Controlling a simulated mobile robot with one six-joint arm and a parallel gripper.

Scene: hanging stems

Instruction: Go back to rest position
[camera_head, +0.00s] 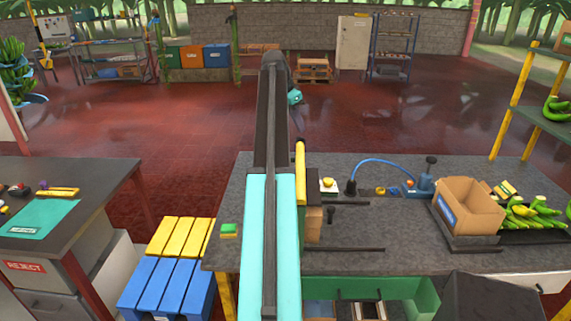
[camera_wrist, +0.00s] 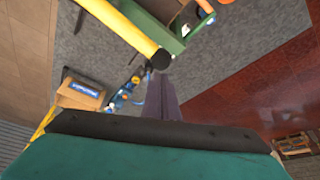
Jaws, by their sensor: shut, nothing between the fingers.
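My arm stretches forward and up from the bottom middle of the head view, over the bench. At its far end a small teal part shows, and the fingers cannot be made out there. In the wrist view my gripper (camera_wrist: 161,98) shows as dark, narrow fingers beyond the teal and black housing along the bottom. The fingers are together, with nothing seen between them. The gripper is in the air, apart from the bench and its things.
The grey bench (camera_head: 345,230) holds a cardboard box (camera_head: 468,205), green bananas (camera_head: 532,218) and a blue device (camera_head: 418,186). A dark table (camera_head: 75,190) stands left, with blue and yellow pallets (camera_head: 165,280) between. The red floor (camera_head: 200,125) behind is largely clear.

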